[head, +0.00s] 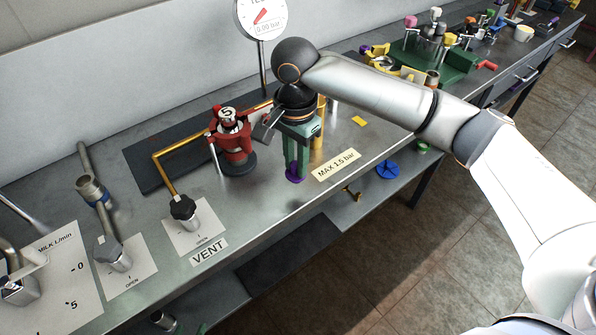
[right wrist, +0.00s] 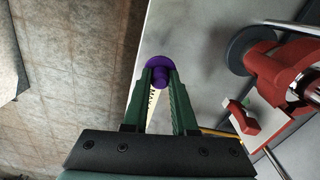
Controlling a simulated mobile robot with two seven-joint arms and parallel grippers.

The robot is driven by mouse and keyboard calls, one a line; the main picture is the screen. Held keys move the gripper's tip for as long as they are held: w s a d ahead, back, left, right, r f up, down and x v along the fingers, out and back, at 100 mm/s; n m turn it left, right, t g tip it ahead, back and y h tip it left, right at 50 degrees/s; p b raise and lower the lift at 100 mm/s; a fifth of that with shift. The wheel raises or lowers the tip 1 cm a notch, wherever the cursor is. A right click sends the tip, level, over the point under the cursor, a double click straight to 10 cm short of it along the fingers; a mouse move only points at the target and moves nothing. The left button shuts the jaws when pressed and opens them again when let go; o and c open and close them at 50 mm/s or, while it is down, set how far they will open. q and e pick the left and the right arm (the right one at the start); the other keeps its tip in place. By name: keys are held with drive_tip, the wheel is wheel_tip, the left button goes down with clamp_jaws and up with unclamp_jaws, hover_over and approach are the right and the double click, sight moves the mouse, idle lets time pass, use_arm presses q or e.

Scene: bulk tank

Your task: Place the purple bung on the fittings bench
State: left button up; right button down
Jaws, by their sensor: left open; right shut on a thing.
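The purple bung (head: 294,174) is between the fingertips of my right gripper (head: 297,166), which points down near the front edge of the long steel bench (head: 270,203). In the right wrist view the bung (right wrist: 160,72) shows between the green fingers (right wrist: 161,84), with its round flange beyond the tips and the bench edge close by. I cannot tell whether the bung touches the bench top. My left gripper is in neither view. No label shows which part of the bench is the fittings bench.
A red clamp-like fitting (head: 231,140) stands left of my right gripper; it also shows in the right wrist view (right wrist: 285,72). A gauge (head: 262,18) stands behind. A green rack (head: 440,58) with coloured fittings stands further right. Valves (head: 183,208) occupy the left. A blue disc (head: 387,169) lies lower right.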

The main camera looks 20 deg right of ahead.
drive_tip(key=shift+w+d+f, duration=0.15)
drive_tip(key=shift+d+f, duration=0.05)
drive_tip(key=shift+f, duration=0.15)
wheel_tip(320, 180, down, 4)
drive_tip(key=shift+w+d+r, duration=0.1)
drive_tip(key=shift+w+r, duration=0.05)
drive_tip(key=shift+r, duration=0.1)
drive_tip(key=c, duration=0.7)
unclamp_jaws()
drive_tip(key=shift+f, duration=0.1)
wheel_tip(320, 180, up, 12)
drive_tip(key=shift+r+p, duration=0.15)
drive_tip(key=shift+p, duration=0.15)
